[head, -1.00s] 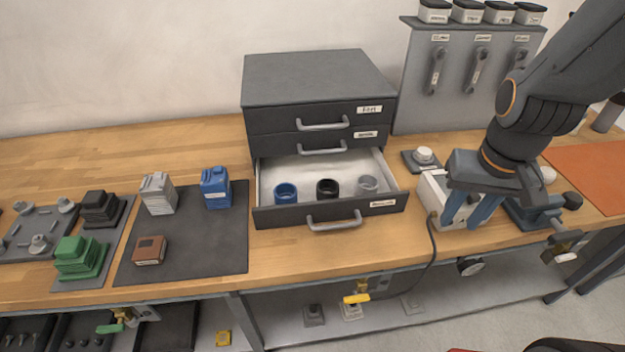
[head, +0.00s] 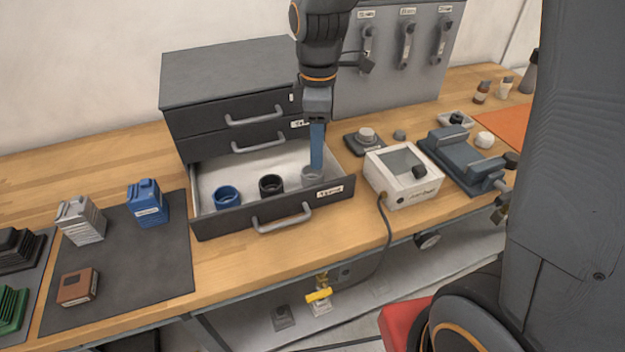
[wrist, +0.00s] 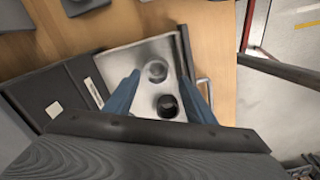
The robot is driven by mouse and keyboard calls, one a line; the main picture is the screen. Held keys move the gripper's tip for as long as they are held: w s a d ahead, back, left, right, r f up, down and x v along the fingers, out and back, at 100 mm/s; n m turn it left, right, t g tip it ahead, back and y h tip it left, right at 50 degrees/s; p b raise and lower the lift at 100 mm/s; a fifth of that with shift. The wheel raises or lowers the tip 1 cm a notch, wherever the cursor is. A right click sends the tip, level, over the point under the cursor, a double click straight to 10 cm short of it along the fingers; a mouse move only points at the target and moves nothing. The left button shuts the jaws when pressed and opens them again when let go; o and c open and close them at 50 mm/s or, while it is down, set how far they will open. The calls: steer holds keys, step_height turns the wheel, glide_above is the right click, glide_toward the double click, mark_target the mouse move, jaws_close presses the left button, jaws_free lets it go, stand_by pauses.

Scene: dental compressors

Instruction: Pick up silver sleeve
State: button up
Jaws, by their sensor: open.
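The silver sleeve (head: 313,178) stands upright at the right end of the open bottom drawer (head: 275,222). It also shows in the wrist view (wrist: 157,71). My gripper (head: 317,167) is over the drawer's right end, pointing down. In the wrist view my gripper (wrist: 159,76) is open, with its blue fingers apart and the silver sleeve between the tips as seen from there. In the head view a fingertip overlaps the sleeve's back edge. I cannot tell how far the tips are above it. Nothing is held.
A black sleeve (head: 271,186) and a blue sleeve (head: 228,197) stand left of the silver one in the drawer. The drawer cabinet (head: 225,75) rises behind. A white box with a dark panel (head: 403,178) stands close on the right, with a vise (head: 462,160) beyond.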

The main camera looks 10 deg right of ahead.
mark_target(312, 176)
steer(key=shift+n, duration=0.3)
steer(key=shift+w+a+f+p, duration=0.15)
steer(key=shift+f+p, duration=0.2)
steer(key=shift+f, duration=0.95)
steer(key=shift+w+a+f+p, duration=0.15)
steer(key=shift+f+p, duration=0.2)
steer(key=shift+f, duration=0.95)
steer(key=shift+w+a+f+p, duration=0.15)
steer(key=shift+f+p, duration=0.2)
steer(key=shift+f, duration=0.95)
steer(key=c, duration=0.8)
